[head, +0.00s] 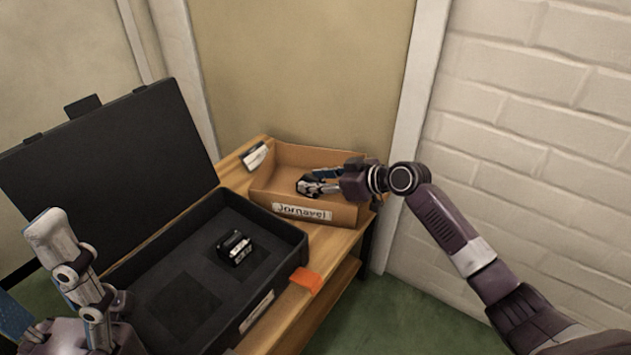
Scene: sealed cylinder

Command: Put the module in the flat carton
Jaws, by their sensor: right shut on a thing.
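The flat carton (356,214) is an open, low brown box labelled "Jornavel" on the wooden table. My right gripper (311,182) reaches over its right wall and is low inside it. It is shut on a small dark thing that looks like a module, mostly hidden by the fingers; I cannot tell whether this touches the carton floor. Another black module with silvery parts (235,247) sits in the open black case, over a dark square recess. My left gripper (32,270) is at the lower left, before the case, with fingers apart and nothing seen between them.
The black case (288,254) has its lid (105,160) raised at the left. A second dark recess (184,306) in it is empty. An orange tag (306,280) lies at the table's front edge. A brick wall stands right.

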